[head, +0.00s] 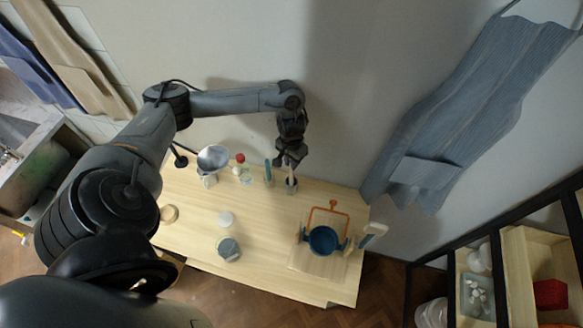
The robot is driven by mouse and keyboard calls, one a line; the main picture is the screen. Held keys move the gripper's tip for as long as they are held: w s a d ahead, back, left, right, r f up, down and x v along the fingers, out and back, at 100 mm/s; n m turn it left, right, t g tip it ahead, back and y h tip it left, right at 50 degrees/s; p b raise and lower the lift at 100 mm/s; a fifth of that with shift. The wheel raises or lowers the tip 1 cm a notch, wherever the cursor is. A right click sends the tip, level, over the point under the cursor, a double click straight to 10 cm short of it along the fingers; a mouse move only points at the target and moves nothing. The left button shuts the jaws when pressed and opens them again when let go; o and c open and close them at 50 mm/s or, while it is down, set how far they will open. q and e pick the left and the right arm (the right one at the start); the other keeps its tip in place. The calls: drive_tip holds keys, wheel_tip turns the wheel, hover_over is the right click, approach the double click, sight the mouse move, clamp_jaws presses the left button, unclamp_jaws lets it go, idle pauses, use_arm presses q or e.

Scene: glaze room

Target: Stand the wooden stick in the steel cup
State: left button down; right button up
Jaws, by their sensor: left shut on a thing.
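My left gripper (287,162) is at the back of the wooden table, pointing down, shut on the thin, pale wooden stick (290,178). The stick shows only as a small piece below the fingers. Its lower end is at the mouth of a small grey steel cup (292,188); I cannot tell whether it rests on the bottom. The fingers hide the stick's upper part. My right gripper is not in view.
A teal upright thing (268,172) stands just left of the cup. A metal bowl (213,157) and a red-topped thing (240,158) are farther left. The table's middle is clear.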

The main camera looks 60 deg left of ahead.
sight(291, 172)
use_arm(q)
drive_tip(key=shift+f, duration=1.8)
drive_tip(key=shift+f, duration=0.2)
drive_tip(key=c, duration=1.1)
unclamp_jaws()
drive_tip(key=shift+r, duration=0.15)
